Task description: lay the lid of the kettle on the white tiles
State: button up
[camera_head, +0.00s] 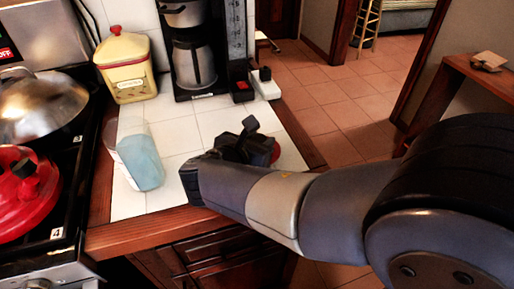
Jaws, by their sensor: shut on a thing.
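The red kettle (28,205) stands on the stove at the left edge, partly cut off by the picture, with a black part on top. My gripper (248,146) is over the right part of the white tiles (198,125). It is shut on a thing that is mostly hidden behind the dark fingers. A small red sliver (276,152) shows at the gripper's right side, which fits the lid of the kettle. I cannot tell whether it touches the tiles.
A blue-and-white cup (141,163) lies or leans left of my gripper. A yellow canister (125,65) and a coffee maker (195,60) stand behind. A silver domed lid (40,105) is on the stove. Bare tiles lie between cup and coffee maker.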

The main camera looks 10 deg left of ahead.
jog(key=shift+f, duration=1.2)
jog(key=shift+f+b, duration=0.2)
jog(key=shift+b, duration=0.1)
jog(key=o, duration=1)
jog(key=shift+r, duration=0.15)
jog(key=shift+s+r, duration=0.1)
jog(key=shift+r, duration=0.05)
jog(key=p+v, duration=0.1)
jog(key=v, duration=1)
jog(key=shift+s+a+r+p, duration=0.15)
jog(key=shift+s+p, duration=0.2)
jog(key=shift+p, duration=0.05)
